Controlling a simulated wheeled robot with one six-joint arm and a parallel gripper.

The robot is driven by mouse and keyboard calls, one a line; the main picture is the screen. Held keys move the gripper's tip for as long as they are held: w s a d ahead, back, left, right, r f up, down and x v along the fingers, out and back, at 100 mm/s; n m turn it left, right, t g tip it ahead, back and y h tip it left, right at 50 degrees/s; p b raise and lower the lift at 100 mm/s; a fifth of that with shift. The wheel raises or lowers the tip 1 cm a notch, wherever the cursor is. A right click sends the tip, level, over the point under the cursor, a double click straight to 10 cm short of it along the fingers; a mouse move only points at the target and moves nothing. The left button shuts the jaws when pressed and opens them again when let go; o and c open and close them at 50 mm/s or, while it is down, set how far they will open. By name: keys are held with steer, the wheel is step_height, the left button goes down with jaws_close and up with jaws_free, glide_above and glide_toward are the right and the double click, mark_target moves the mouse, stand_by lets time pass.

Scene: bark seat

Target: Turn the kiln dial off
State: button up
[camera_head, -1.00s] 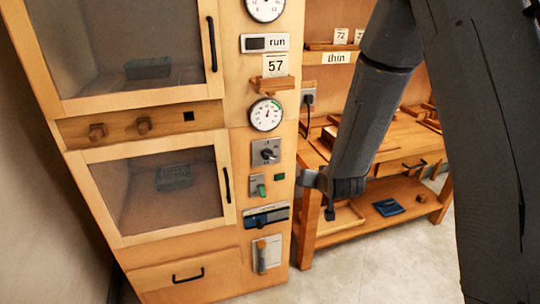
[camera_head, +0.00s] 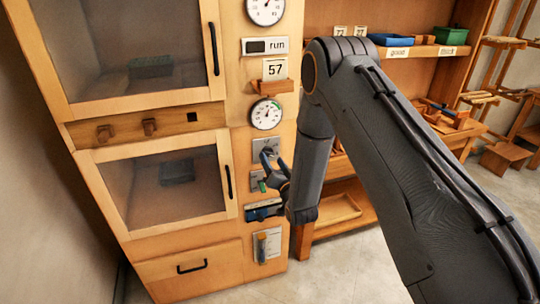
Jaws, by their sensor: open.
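The dial (camera_head: 265,148) is a dark knob on a square grey plate on the kiln's wooden control column, below the lower round gauge. My gripper (camera_head: 269,172) is open in front of the column, at the dial's lower edge and over the switch plate beneath. Its dark fingers hide the lower part of the dial, so I cannot tell its pointer's setting or whether a finger touches it. Nothing shows between the fingers.
A small switch plate (camera_head: 256,182) with a green part lies just under the dial, partly hidden. A blue-and-dark unit (camera_head: 262,211) sits below it. The lower gauge (camera_head: 266,114) is above.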

mark_target(269, 155)
steer(key=shift+p+x, duration=0.35)
steer(key=shift+x, duration=1.35)
steer(key=c, duration=1.1)
steer(key=shift+o, duration=0.2)
